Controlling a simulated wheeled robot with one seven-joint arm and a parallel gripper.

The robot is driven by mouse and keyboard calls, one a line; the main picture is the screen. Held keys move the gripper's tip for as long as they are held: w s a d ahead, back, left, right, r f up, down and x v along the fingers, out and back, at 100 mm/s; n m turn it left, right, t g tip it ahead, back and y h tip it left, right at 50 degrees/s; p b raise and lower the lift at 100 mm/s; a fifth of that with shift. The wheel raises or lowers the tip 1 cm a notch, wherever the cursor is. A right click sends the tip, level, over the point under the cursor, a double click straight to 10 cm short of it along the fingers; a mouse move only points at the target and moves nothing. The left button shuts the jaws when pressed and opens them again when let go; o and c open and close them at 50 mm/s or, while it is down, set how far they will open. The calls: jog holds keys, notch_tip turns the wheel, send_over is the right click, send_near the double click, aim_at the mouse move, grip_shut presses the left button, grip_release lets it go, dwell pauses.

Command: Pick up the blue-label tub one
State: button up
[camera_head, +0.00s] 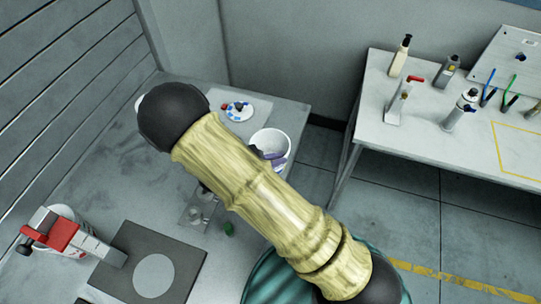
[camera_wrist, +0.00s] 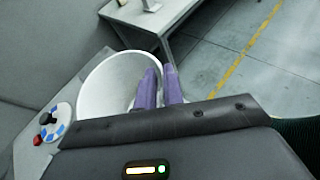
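A white round tub (camera_head: 277,138) stands out beyond my forearm near the right edge of the left table in the head view. Its open mouth fills the middle left of the wrist view (camera_wrist: 103,82). No blue label shows on it from here. My gripper (camera_wrist: 159,70) has two purple fingers close together at the tub's right rim, with a narrow gap between them. The left finger overlaps the tub and the right one lies just outside it. I cannot tell whether they grip the wall. The fingers are partly visible in the head view (camera_head: 271,156).
A white disc with blue patches (camera_head: 238,111) lies behind the tub. A red-and-grey device (camera_head: 62,236) and a dark plate with a grey circle (camera_head: 153,275) are at front left. The right table (camera_head: 440,135) bears bottles and pens. Open floor lies between the tables.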

grip_shut()
notch_tip(320, 180, up, 10)
jog(key=b, duration=0.2)
dwell(0.5)
jog(key=shift+a, duration=0.1)
dwell(0.4)
